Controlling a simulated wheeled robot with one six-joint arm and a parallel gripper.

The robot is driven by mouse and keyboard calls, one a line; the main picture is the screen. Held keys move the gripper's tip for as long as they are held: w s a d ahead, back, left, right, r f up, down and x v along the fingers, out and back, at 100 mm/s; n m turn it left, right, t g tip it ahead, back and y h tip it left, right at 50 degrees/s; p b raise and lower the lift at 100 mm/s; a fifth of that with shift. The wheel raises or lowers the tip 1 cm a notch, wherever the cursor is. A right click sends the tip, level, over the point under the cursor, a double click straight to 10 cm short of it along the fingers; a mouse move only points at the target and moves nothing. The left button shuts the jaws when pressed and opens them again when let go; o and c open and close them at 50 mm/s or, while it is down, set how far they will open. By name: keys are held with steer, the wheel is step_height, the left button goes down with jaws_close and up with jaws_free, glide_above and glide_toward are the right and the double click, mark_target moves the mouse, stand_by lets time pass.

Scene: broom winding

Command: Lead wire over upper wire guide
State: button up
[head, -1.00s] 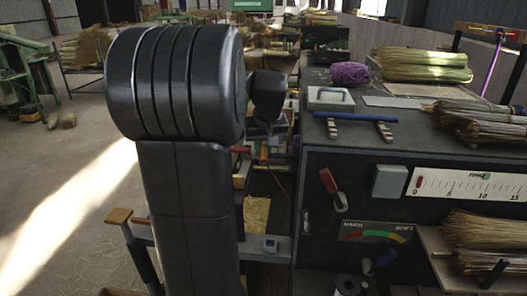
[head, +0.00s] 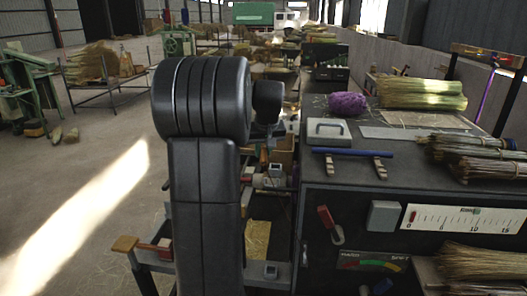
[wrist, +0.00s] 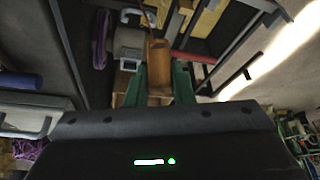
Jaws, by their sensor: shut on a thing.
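In the head view my dark arm hides the gripper. A purple strand (wrist: 100,38) hangs at the upper left of the wrist view, apart from the fingers. I cannot tell which part is the upper wire guide.
The dark bench at right in the head view carries a purple bundle (head: 347,104), a grey box (head: 328,131), a blue bar (head: 339,152) and straw bundles (head: 422,94). A red lever (head: 328,221) is on its front. The floor at left is mostly clear.

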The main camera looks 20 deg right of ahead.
steer(key=w+d, duration=0.2)
steer(key=w, duration=0.5)
step_height(320, 180, down, 7)
steer(key=b, duration=0.3)
steer(key=shift+b, duration=0.4)
